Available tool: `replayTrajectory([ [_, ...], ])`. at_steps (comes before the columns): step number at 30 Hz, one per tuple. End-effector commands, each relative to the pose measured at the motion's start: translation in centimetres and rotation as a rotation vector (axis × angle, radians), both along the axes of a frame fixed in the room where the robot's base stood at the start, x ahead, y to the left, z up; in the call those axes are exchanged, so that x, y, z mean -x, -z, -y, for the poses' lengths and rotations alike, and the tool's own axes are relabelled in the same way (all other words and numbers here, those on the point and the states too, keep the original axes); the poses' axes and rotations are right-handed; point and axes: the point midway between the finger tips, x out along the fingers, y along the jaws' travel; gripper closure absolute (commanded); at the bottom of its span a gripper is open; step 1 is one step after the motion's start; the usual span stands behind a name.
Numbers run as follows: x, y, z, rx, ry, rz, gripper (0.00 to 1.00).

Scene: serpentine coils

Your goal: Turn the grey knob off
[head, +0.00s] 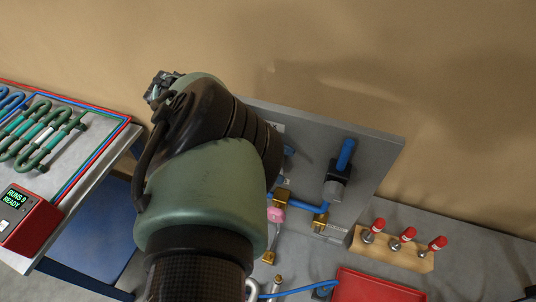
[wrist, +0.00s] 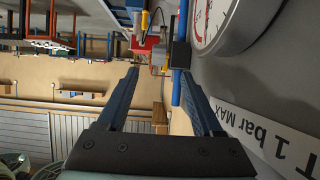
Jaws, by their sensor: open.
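A grey knob (head: 334,190) with a black base sits on the upright grey panel (head: 385,150) in the head view, below a short blue pipe. I cannot tell which way it is turned. My gripper (wrist: 160,75) is open and empty in the wrist view, its two dark blue fingers pointing away from the camera. The right finger is close to the panel face. A blue pipe with a dark block (wrist: 180,54) shows just beyond that finger. In the head view my arm hides the fingers and the left part of the panel.
A white gauge (wrist: 217,22) and a label reading "1 bar MAX" (wrist: 270,140) are on the panel beside my gripper. A pink-handled valve (head: 276,214), a wooden block (head: 392,250) with red-topped pieces and a red tray (head: 375,288) are at the bench. A coil board (head: 85,150) stands left.

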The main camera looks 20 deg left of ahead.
Motion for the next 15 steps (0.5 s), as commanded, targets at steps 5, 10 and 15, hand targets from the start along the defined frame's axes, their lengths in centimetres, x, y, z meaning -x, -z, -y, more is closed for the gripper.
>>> replayTrajectory([
  [5, -0.02, -0.60, -1.29, 0.001, -0.001, 0.002, 0.32],
  [10, 0.01, -0.77, -1.52, -0.001, 0.001, 0.000, 0.32],
  [15, 0.01, -0.76, -1.50, -0.001, 0.000, -0.001, 0.32],
])
